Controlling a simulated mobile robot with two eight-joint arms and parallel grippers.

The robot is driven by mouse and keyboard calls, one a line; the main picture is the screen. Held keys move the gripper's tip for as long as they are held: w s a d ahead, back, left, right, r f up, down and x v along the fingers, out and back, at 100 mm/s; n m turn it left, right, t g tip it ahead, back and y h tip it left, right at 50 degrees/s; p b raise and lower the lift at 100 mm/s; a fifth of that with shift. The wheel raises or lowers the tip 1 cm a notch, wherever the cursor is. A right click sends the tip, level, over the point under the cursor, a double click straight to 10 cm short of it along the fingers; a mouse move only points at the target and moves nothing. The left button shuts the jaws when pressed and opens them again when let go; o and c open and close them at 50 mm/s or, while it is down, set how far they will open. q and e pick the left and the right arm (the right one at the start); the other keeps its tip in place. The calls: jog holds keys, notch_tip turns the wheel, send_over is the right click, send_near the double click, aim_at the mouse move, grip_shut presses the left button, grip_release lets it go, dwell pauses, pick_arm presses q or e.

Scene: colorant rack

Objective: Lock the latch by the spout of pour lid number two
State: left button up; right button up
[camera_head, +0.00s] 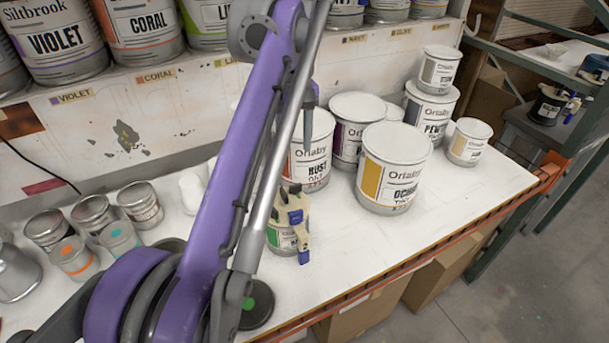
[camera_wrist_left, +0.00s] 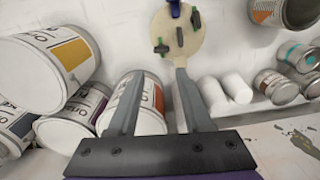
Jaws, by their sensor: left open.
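In the head view, a small can (camera_head: 280,238) stands on the table with a beige pour lid (camera_head: 304,230) on it. The lid carries blue parts and small dark latches. In the left wrist view the lid (camera_wrist_left: 182,55) is a beige disc with several dark green pieces and a blue part at the picture's top edge. I cannot read a lid number or tell whether any latch is locked. My left gripper (camera_head: 309,103) is open and empty, above and behind the lid in the head view; its spread fingers (camera_wrist_left: 160,78) point towards the lid, apparently apart from it. My right gripper is not in view.
Rust (camera_head: 308,165) and ochre (camera_head: 390,185) paint cans stand close behind and right of the lid. Small metal cans (camera_head: 140,205) stand at the left. A dark disc with a green dot (camera_head: 258,300) is near the front edge. The table (camera_head: 350,240) is clear right of the lid.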

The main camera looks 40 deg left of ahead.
aim_at(296, 188)
pick_arm(q)
jog(key=f+b, duration=0.1)
jog(key=f, duration=0.9)
jog(key=shift+s+f, duration=0.1)
jog(key=shift+s, duration=0.1)
jog(key=shift+c, duration=0.3)
grip_shut()
